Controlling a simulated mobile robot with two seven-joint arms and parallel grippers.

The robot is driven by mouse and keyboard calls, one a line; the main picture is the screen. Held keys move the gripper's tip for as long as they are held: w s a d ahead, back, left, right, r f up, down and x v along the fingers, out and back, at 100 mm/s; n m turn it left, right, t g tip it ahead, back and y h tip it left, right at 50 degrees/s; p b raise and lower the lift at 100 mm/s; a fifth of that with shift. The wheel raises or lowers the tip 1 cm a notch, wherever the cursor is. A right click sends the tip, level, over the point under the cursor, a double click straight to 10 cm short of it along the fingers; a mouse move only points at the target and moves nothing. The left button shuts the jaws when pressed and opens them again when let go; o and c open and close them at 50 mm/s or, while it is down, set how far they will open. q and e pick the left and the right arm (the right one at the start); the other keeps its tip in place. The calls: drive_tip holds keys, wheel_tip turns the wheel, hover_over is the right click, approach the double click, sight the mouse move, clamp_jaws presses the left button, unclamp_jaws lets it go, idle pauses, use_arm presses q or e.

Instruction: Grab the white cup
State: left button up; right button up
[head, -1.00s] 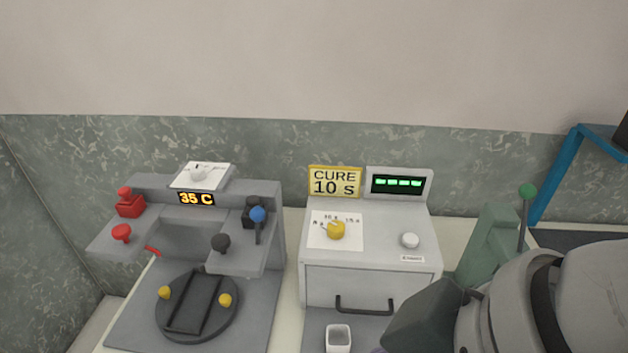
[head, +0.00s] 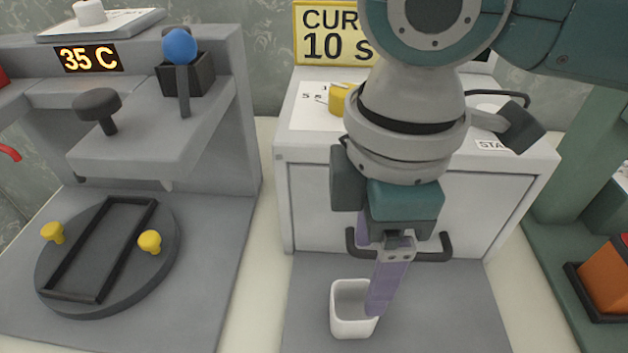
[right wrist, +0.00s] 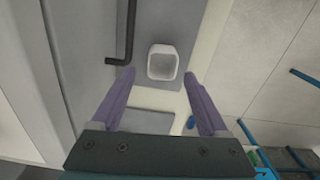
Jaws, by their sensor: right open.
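The white cup (head: 344,322) is a small square open-topped cup. It stands upright on the grey mat (head: 440,310) in front of the curing box. In the right wrist view the cup (right wrist: 162,64) lies ahead of the fingertips, in line with the gap between them. My right gripper (head: 380,308) points down over the mat, and its purple fingers overlap the cup's right side in the head view. In the right wrist view the right gripper (right wrist: 160,82) is open with nothing between its fingers. My left gripper is not in view.
The curing box (head: 310,205) stands right behind the cup, with a dark door handle (head: 433,248) sticking out close to my right gripper. Left is a grey press with a round turntable (head: 75,292) and yellow knobs. An orange block (head: 606,275) sits at the right.

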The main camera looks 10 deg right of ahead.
sight(351, 319)
drive_tip(key=f, duration=0.2)
drive_tip(key=f+b, duration=0.1)
drive_tip(key=f, duration=0.2)
drive_tip(key=a+f, duration=0.1)
drive_tip(key=f, duration=0.1)
drive_tip(key=shift+s+f, duration=0.2)
drive_tip(key=shift+f, duration=0.15)
drive_tip(key=c, duration=1.1)
